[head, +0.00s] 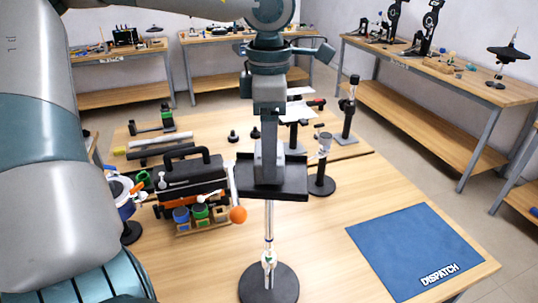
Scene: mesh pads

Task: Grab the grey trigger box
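My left gripper (268,150) points straight down at the middle of the view, seen nearly edge-on. Its tip is over a black tray-like holder (296,188), on top of a thin upright pole with a round black base (268,288). Grey shows between the holder's sides, but I cannot separate a grey trigger box from the gripper's fingers there. The gap between the fingers is hidden. My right gripper is not in view.
A blue mat marked DISPATCH (405,245) lies at the table's right, empty. A black-handled tool carrier (190,175) with coloured pots stands left of the holder. An orange ball (238,215) and a black stand (321,180) flank the pole. The front table area is mostly clear.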

